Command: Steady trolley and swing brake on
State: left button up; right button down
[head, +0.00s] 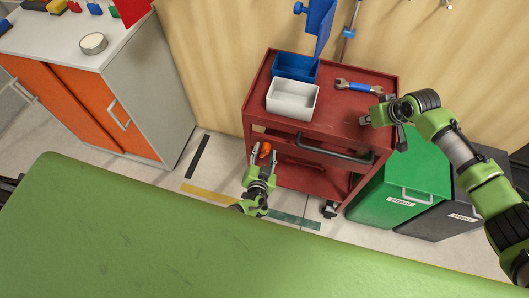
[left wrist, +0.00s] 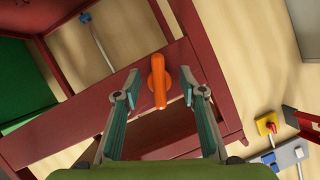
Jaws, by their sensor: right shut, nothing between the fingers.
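The red trolley (head: 330,125) stands against the wall. An orange brake lever (head: 265,150) is on its left front side; in the left wrist view the orange lever (left wrist: 159,84) is on a red frame bar. My left gripper (head: 264,153) is open, with its fingers on both sides of the lever; the left wrist view (left wrist: 160,90) shows gaps on both sides. My right gripper (head: 376,114) is at the trolley's right top edge, above the dark push handle (head: 335,151). It is shut and empty; whether it touches the trolley is unclear.
A blue bin (head: 295,67), a white bin (head: 292,99) and a wrench (head: 358,87) are on the trolley top. A green bin (head: 400,178) and a dark bin (head: 450,205) stand to its right. A cabinet (head: 150,105) is to the left, a green surface (head: 180,235) in front.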

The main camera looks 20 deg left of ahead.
pick_arm(q)
grip_shut()
jog(key=shift+f+m+y, duration=0.1)
jog(key=shift+m+y, duration=0.5)
jog(key=shift+m, duration=0.5)
jog(key=shift+t, duration=0.3)
jog(key=shift+o, duration=1.1)
grip_release()
jog(key=shift+s, duration=0.1)
jog(key=shift+s+d+r, duration=0.2)
jog(key=shift+s, duration=0.45)
jog(key=v, duration=1)
jog(key=shift+s+r, duration=0.25)
